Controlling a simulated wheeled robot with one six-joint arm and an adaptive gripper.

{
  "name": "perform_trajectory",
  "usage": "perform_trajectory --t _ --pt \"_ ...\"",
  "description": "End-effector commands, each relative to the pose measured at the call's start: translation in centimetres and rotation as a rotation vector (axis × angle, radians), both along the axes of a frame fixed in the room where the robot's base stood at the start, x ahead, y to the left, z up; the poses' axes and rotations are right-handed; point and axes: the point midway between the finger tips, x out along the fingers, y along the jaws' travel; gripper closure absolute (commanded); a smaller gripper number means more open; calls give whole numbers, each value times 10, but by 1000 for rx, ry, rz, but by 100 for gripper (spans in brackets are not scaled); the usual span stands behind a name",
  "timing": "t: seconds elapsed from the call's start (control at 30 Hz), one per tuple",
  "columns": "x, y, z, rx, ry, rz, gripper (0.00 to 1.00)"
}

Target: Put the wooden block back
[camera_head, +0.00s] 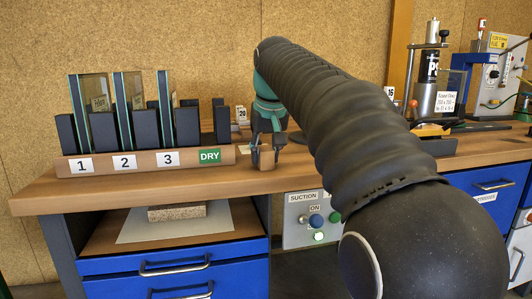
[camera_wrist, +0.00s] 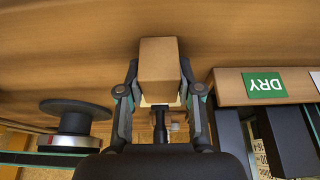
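The wooden block (camera_head: 267,158) is a small brown block at the bench's front part, just right of the rack's DRY label. In the wrist view the block (camera_wrist: 158,62) sits between the two fingers. My gripper (camera_head: 266,150) points down over it, and its fingertips (camera_wrist: 159,66) lie close against both sides of the block. The gripper looks shut on it. The block appears at bench height; whether its underside touches the bench is hidden.
A wooden rack (camera_head: 145,170) with slots 1, 2, 3 and DRY stands close on the left, holding upright glass panes (camera_head: 130,100). A dispenser (camera_head: 427,85) stands to the right. A suction panel (camera_head: 312,220) is below the bench edge. A round dark knob-like stand (camera_wrist: 75,117) shows in the wrist view.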

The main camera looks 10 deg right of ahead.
Motion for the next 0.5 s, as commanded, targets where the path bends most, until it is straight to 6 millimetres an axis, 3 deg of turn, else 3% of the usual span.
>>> perform_trajectory --t 0.03,0.1,0.5 --pt "0 0 0 0 0 0 53" --pt "0 0 0 0 0 0 40" --pt "-1 0 8 0 -2 0 40"
